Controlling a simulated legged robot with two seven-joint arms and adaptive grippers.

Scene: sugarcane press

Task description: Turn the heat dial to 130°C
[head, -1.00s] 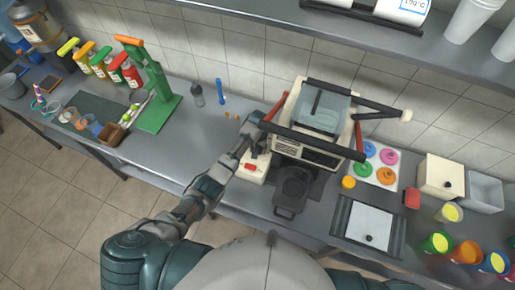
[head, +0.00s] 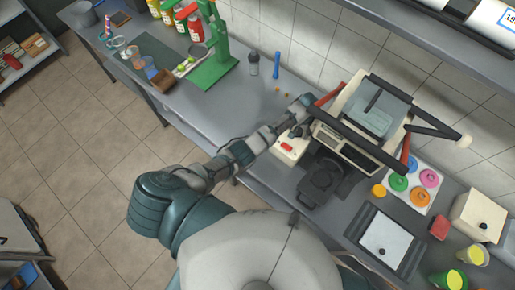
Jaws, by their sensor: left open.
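The cream press machine (head: 352,110) with a grey top and black bars stands on the steel counter in the head view. A small cream box with a red switch (head: 288,146) is at its left front. I cannot make out the heat dial or its setting; it is too small or hidden. My left gripper (head: 303,106) is at the left side of the press, above the cream box and beside a red lever. It is open, but its fingertips are small and partly lost against the machine. I cannot tell whether it touches anything. My right gripper is not in view.
A black tray (head: 322,180) sits in front of the press. Coloured discs on a white board (head: 409,186) and a yellow cup (head: 473,255) are to its right. A green hand press (head: 213,62) stands at the left. The counter between has free room.

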